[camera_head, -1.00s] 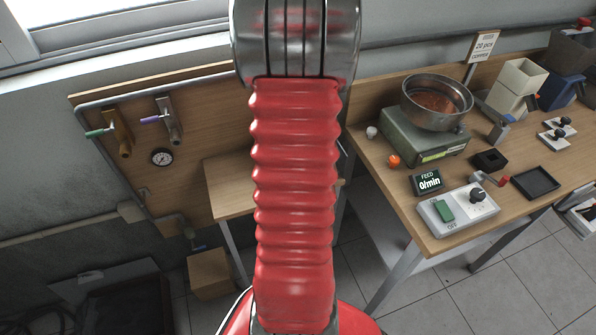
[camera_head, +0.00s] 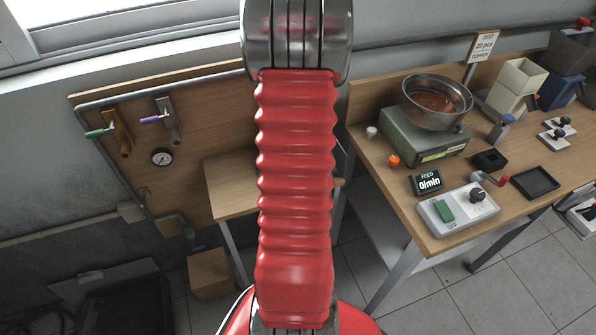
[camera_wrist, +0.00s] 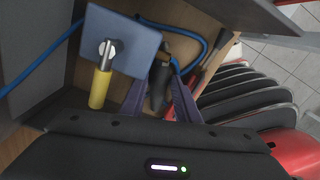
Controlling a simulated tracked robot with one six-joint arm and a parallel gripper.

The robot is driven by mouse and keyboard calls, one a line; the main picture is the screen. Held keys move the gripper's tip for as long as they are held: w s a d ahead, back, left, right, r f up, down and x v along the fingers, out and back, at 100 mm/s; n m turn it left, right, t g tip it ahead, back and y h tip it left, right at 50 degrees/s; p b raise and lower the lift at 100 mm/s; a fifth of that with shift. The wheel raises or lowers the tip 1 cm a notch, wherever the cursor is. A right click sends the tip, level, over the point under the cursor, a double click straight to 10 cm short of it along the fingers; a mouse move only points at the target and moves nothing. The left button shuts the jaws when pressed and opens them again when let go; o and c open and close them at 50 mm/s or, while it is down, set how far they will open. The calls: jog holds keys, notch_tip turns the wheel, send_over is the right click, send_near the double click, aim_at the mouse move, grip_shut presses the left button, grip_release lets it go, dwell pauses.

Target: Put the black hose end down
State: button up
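My gripper (camera_wrist: 160,88) appears in the wrist view as two dark purple fingers. They close on both sides of a black hose end (camera_wrist: 159,87), which points down in the picture between them. Behind it is a blue plate (camera_wrist: 125,38) carrying a valve with a yellow handle (camera_wrist: 100,88). A blue hose (camera_wrist: 190,33) curves behind the plate and past the black hose end. In the head view my red arm hides my gripper and the hose end.
A wooden panel (camera_head: 200,195) with two valves and a gauge (camera_head: 162,157) stands at the left. A bench (camera_head: 395,180) at the right carries a bowl feeder (camera_head: 436,100) and a switch box (camera_head: 458,208). A cardboard box (camera_head: 209,274) sits on the floor.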

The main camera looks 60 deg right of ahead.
dwell(0.4)
grip_shut()
jog(key=shift+r, duration=0.1)
notch_tip(320, 180, up, 10)
dwell(0.8)
dwell(0.4)
